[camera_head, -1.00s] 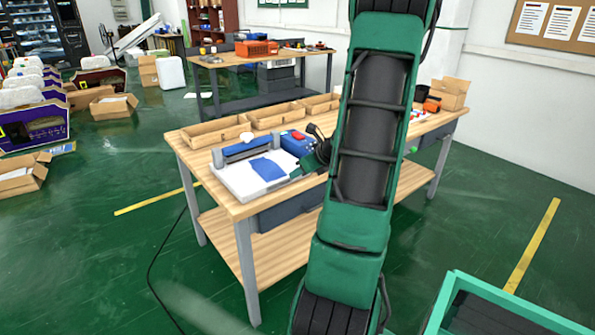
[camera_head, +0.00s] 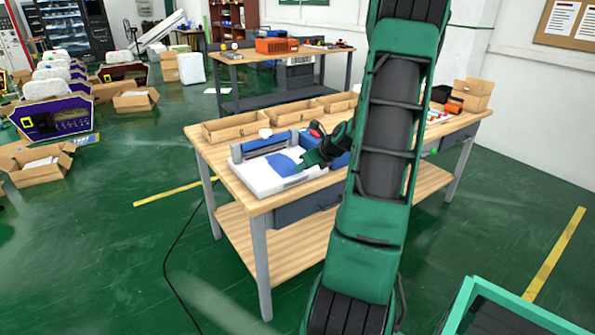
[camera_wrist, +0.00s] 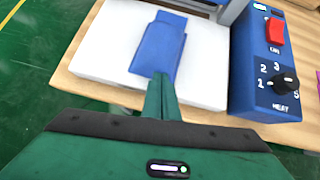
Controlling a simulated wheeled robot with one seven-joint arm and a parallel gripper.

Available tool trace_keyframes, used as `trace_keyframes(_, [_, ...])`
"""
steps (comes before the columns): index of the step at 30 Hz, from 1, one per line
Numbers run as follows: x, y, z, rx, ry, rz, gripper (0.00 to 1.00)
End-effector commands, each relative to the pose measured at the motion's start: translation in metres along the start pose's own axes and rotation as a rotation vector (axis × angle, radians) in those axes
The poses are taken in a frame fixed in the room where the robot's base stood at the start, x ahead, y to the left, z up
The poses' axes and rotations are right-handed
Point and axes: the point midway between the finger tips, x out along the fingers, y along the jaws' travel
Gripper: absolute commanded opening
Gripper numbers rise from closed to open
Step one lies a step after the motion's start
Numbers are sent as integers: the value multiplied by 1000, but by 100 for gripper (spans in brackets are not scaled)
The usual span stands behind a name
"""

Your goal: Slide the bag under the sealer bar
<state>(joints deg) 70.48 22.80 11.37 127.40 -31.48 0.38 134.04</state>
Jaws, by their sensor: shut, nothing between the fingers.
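The blue bag (camera_head: 284,163) lies flat on the sealer's white plate (camera_head: 262,179), in front of the blue sealer bar (camera_head: 264,144). It also shows in the wrist view (camera_wrist: 158,48), with a narrower far end. My gripper (camera_head: 304,160) is shut and empty, low over the plate at the bag's near edge. In the wrist view my fingertips (camera_wrist: 161,78) overlap that edge; I cannot tell if they touch it. The sealer's blue control box (camera_wrist: 272,60) has a red switch and a black heat knob. My arm partly hides this box in the head view.
Wooden trays (camera_head: 236,127) stand in a row behind the sealer on the workbench (camera_head: 208,150). A small white round item (camera_head: 265,133) sits near the bar. Cardboard boxes (camera_head: 466,94) and an orange item (camera_head: 453,105) are at the bench's right end.

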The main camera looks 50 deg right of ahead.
Motion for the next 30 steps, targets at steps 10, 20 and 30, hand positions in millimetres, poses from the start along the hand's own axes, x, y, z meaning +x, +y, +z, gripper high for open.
trace_keyframes(10, [35,1,34,-2,0,3,0])
trace_keyframes(20, [38,2,38,-2,-2,3,0])
trace_keyframes(30, [29,4,29,-2,-1,2,0])
